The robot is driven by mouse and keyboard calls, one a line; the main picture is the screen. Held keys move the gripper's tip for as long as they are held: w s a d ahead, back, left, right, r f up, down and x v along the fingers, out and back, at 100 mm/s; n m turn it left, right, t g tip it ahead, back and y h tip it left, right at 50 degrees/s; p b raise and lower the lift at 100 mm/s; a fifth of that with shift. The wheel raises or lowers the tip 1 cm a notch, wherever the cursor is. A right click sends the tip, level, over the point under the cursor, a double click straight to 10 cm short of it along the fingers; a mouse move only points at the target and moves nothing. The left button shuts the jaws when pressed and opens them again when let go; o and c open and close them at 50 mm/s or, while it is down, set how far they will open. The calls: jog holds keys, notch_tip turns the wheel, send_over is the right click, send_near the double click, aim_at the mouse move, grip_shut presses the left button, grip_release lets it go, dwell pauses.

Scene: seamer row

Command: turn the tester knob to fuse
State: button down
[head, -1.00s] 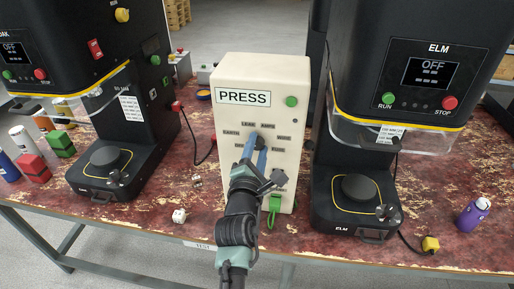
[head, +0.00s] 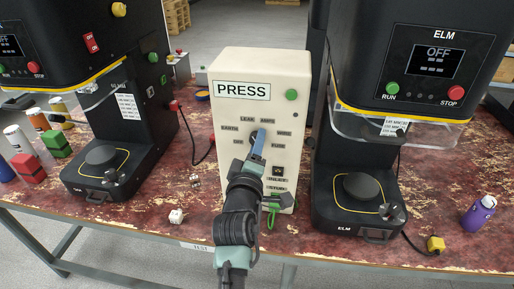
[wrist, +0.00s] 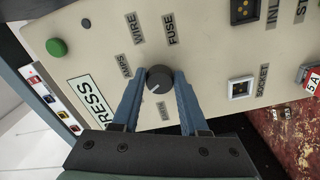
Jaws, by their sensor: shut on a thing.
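The tester (head: 236,185) is a cream box marked PRESS, standing between two black machines. Its round dark knob (wrist: 159,77) shows in the wrist view, with labels around it. My gripper (wrist: 159,88) has one blue finger on each side of the knob and is shut on it. The knob's pale mark points to the lower left in the wrist view, away from the FUSE label (wrist: 170,30). WIRE (wrist: 137,28) and AMPS (wrist: 124,66) are also readable. In the head view my gripper (head: 257,143) covers most of the knob.
A green button (wrist: 57,47) and a socket (wrist: 240,88) are on the same panel. The ELM machine (head: 365,205) stands close on the right, another black machine (head: 100,185) on the left.

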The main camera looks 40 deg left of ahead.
jog(key=shift+s+a+m+b, duration=0.15)
jog(key=shift+m+b, duration=1.4)
jog(key=shift+m, duration=3.6)
jog(key=shift+a+m+b, duration=0.1)
jog(key=shift+m+b, duration=1.4)
jog(key=shift+m, duration=3.6)
jog(key=shift+s+a+m+b, duration=0.15)
jog(key=shift+m+b, duration=1.4)
jog(key=shift+m, duration=3.6)
jog(key=shift+w, duration=0.1)
jog(key=shift+c, duration=2.2)
grip_release()
jog(key=shift+d, duration=0.1)
